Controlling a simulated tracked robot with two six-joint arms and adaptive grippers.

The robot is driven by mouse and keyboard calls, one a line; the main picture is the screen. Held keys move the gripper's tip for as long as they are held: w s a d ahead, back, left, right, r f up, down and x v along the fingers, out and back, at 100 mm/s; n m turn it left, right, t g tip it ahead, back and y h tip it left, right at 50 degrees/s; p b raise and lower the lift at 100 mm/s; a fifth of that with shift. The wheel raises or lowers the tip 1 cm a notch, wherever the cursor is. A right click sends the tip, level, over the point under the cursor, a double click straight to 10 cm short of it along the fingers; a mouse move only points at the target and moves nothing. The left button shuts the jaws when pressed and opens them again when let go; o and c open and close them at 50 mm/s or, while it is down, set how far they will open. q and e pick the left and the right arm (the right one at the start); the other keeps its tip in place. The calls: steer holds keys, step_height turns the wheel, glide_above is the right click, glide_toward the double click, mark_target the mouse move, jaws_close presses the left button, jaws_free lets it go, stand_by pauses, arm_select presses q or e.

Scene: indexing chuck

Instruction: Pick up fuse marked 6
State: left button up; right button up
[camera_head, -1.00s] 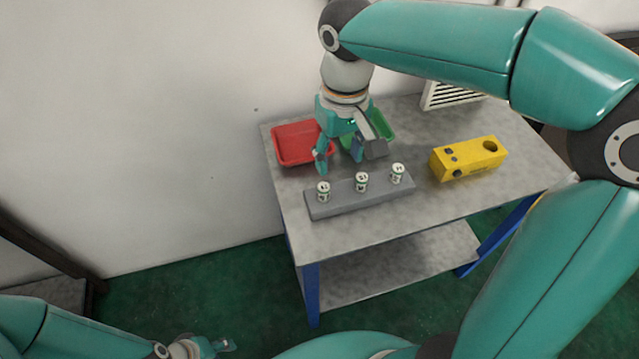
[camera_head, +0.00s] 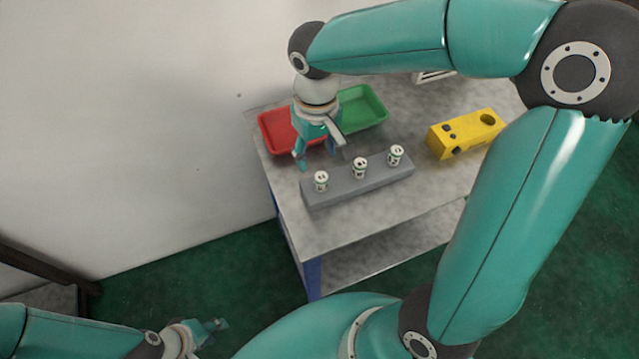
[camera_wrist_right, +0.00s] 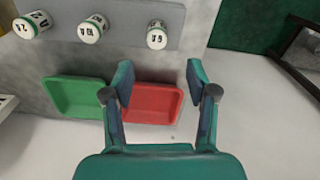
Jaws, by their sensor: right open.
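Three white cylindrical fuses stand upright in a grey block (camera_head: 340,189). The left fuse in the head view (camera_head: 321,181) is the right one in the right wrist view (camera_wrist_right: 157,35); its upside-down label seems to read 6. The middle fuse (camera_head: 359,168) and the right fuse (camera_head: 396,155) carry other marks, hard to read. My right gripper (camera_head: 318,160) is open and empty, behind the left end of the block, near the red tray; its fingers also show in the right wrist view (camera_wrist_right: 158,80). My left gripper (camera_head: 212,328) is low at the bottom left, away from the table.
A red tray (camera_head: 270,134) and a green tray (camera_head: 362,108) lie behind the block on the grey table (camera_head: 345,228). A yellow box (camera_head: 466,134) with a dark round hole stands to the right. A wall rises behind the table.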

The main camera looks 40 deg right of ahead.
mark_target(321, 176)
step_height(321, 176, down, 2)
steer(key=shift+f, duration=0.15)
steer(key=f, duration=0.2)
steer(key=s+f, duration=0.1)
steer(key=f, duration=0.2)
steer(key=shift+d, duration=0.2)
steer(key=shift+f, duration=0.3)
steer(key=shift+c, duration=0.4)
jaws_close()
